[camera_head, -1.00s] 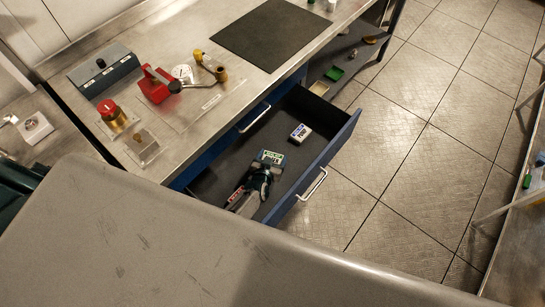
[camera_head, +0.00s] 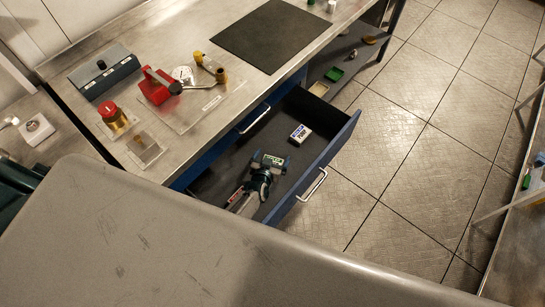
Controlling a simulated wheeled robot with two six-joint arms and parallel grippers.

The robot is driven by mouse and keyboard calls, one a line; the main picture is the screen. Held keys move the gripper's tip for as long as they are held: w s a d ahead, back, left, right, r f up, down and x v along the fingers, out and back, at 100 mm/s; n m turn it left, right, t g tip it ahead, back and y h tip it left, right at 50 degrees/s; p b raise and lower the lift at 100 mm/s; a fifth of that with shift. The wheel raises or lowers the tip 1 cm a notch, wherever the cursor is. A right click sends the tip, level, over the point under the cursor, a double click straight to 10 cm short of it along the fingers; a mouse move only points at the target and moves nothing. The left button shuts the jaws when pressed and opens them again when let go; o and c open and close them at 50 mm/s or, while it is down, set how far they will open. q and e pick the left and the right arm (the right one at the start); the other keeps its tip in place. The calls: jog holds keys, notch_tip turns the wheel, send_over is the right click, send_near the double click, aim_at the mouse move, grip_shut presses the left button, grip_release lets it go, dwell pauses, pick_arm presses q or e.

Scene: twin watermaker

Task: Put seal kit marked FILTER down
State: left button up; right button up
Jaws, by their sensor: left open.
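A small box with a green and white label (camera_head: 272,159), which looks like a seal kit, lies in the open drawer (camera_head: 222,180). Its print is too small to read for sure. My left gripper (camera_head: 270,165) is open, low in the drawer, with its fingers at the two sides of this box. The gripper hides part of the box. A second small box, white and blue (camera_head: 300,134), lies deeper in the drawer, apart from the gripper. A red-labelled item (camera_head: 236,196) shows beside my left arm, partly hidden. My right gripper is not in view.
The drawer's front with its handle (camera_head: 312,185) stands out over the tiled floor. On the bench above are a red clamp-like tool (camera_head: 157,87), a red button on a brass base (camera_head: 113,115) and a dark mat (camera_head: 270,34).

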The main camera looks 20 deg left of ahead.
pick_arm(q)
jog(key=v, duration=0.5)
jog(key=shift+s+p, duration=0.3)
jog(key=shift+s, duration=0.15)
jog(key=shift+s+r, duration=0.25)
jog(key=shift+s, duration=0.3)
